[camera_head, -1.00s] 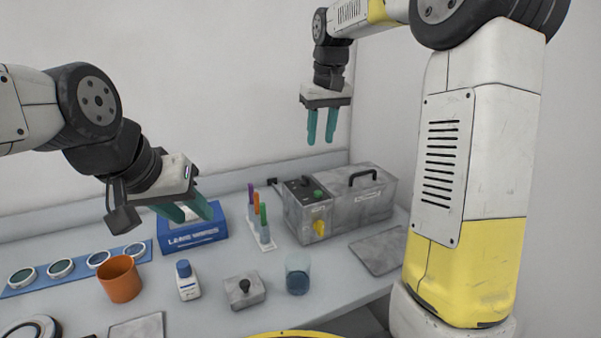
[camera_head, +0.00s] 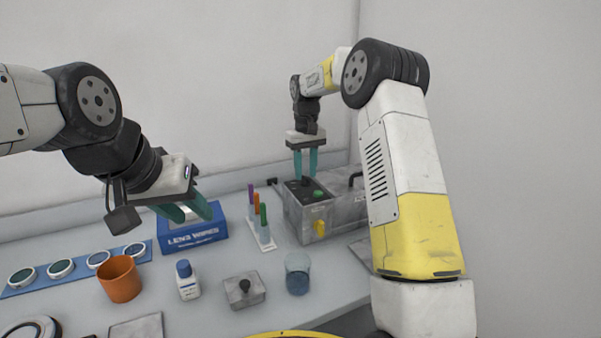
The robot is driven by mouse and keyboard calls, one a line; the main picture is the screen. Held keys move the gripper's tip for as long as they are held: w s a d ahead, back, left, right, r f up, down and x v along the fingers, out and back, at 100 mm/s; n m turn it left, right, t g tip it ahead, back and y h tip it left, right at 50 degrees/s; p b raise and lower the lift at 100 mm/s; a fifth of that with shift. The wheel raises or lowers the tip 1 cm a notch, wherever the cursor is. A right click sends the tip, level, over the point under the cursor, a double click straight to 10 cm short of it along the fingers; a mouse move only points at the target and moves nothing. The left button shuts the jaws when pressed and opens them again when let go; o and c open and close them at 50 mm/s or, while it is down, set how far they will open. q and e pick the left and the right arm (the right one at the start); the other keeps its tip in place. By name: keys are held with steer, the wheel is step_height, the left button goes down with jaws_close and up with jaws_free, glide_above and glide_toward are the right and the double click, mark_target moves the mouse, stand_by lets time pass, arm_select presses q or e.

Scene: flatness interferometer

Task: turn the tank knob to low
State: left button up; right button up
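The tank is a grey metal box (camera_head: 345,212) at the back right of the bench. Its top has a dark panel (camera_head: 297,194) with a green button (camera_head: 318,194); a small black knob there is now mostly hidden by my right fingers. A yellow knob-like part (camera_head: 319,228) sits on its front face; any setting marks are too small to read. My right gripper (camera_head: 306,177) points straight down over the dark panel, fingers apart. I cannot tell if the fingertips touch the black knob.
The blue wipes box (camera_head: 192,236) and a rack of coloured pens (camera_head: 263,241) stand left of the tank. In front are a glass beaker (camera_head: 297,278), a metal block with a black knob (camera_head: 244,291), a white bottle (camera_head: 187,283) and an orange cup (camera_head: 120,280).

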steer(key=shift+f, duration=0.6)
steer(key=shift+c, duration=0.2)
jaws_close()
steer(key=shift+n, duration=0.4)
steer(key=n, duration=0.8)
steer(key=shift+n, duration=0.6)
